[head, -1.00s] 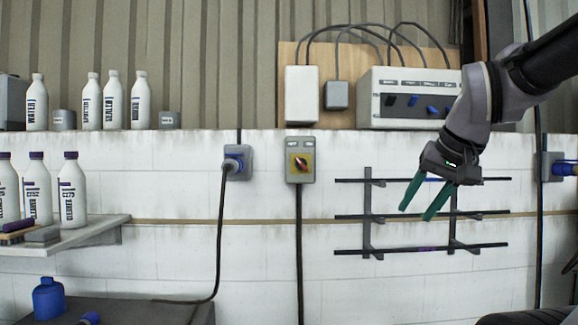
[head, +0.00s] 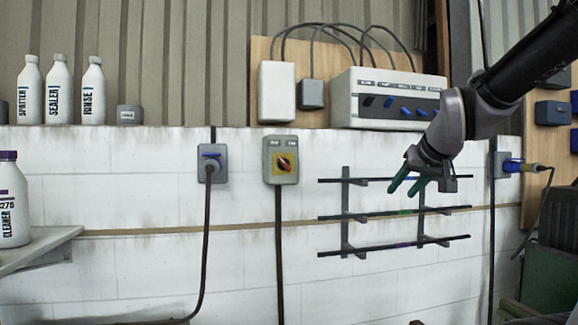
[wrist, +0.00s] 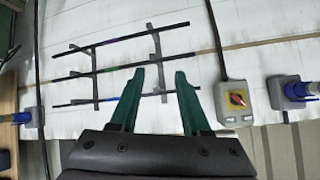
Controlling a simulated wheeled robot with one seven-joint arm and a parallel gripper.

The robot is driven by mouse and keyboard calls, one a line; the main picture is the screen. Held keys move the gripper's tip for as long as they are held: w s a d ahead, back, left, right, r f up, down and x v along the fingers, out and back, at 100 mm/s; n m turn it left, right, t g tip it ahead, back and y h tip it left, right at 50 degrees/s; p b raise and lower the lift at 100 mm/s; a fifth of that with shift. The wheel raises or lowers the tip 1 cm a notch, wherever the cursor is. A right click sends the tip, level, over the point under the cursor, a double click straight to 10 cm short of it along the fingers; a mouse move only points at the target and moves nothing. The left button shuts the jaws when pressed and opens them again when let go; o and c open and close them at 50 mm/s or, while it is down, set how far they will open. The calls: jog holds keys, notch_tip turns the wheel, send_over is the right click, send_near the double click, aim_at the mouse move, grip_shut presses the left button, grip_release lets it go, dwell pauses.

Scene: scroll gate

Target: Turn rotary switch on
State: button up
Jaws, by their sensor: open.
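The rotary switch (head: 281,160) is a grey box on the white wall with a red knob on a yellow plate. A black cable runs down from it. Its knob (head: 284,163) sits tilted at a slant. In the wrist view the switch (wrist: 235,102) lies to the right of my fingers, apart from them. My gripper (head: 408,186) has green fingers and is open and empty, in front of the black rack and right of the switch. In the wrist view my gripper (wrist: 160,85) shows a clear gap between its fingers.
A black wall rack (head: 345,215) is behind my gripper. A blue-plugged socket (head: 212,163) is left of the switch, another (head: 503,165) at the right. A control box (head: 388,98) stands on the ledge above. Bottles (head: 60,90) and a shelf (head: 40,246) are at the left.

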jog(key=w+a+r+n+t, duration=0.1)
jog(key=w+a+n+t, duration=0.25)
jog(key=w, duration=0.55)
jog(key=n+t+y, duration=0.5)
jog(key=n+y, duration=0.4)
jog(key=n, duration=0.3)
send_near(285, 163)
jog(key=x, duration=0.9)
jog(key=shift+w+a, duration=0.15)
jog(key=shift+c, duration=0.4)
grip_shut()
